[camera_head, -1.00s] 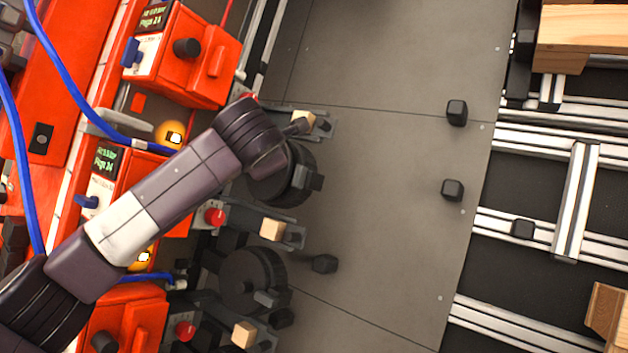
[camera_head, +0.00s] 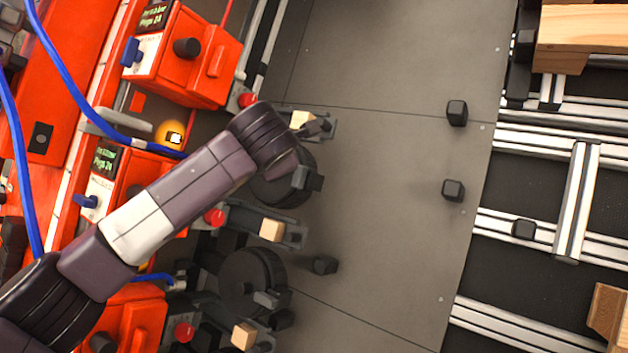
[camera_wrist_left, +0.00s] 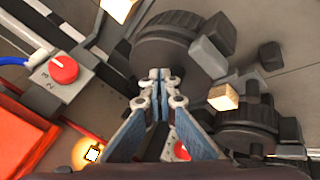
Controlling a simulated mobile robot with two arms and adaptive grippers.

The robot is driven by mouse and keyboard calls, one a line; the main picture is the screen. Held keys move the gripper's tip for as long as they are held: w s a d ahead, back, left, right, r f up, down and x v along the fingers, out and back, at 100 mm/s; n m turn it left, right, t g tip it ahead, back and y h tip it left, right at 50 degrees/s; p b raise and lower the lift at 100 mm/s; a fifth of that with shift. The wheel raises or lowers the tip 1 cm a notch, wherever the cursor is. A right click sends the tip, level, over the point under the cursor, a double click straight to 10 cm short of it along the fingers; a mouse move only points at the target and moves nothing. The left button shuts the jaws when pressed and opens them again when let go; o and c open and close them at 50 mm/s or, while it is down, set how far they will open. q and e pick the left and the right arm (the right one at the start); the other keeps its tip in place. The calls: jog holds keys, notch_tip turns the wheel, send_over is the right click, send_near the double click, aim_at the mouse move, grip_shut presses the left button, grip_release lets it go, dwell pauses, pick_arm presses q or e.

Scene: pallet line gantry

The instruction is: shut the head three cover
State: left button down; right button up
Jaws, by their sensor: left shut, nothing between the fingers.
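Red printer-like heads line the left side in the head view: an upper one (camera_head: 200,60), a middle one (camera_head: 125,175) and a lower one (camera_head: 125,318). I cannot read which is head three or clearly make out its cover. My left arm crosses the middle head and hides much of it. My right gripper is out of view.
A red knob on a grey box (camera_wrist_left: 64,68) and a lit amber lamp (camera_wrist_left: 93,152) show in the wrist view. A second dark roller (camera_head: 252,280) sits lower. Blue cables run at left. The grey plate (camera_head: 390,90) is mostly clear, with small black posts.

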pick_arm(q)
jog(key=s+a+r+b, duration=0.3)
jog(key=s+a+r, duration=0.1)
jog(key=s+a, duration=0.1)
jog(key=shift+a+b+v, duration=0.2)
jog(key=shift+b+v, duration=0.2)
jog(key=shift+v, duration=0.55)
dwell(0.6)
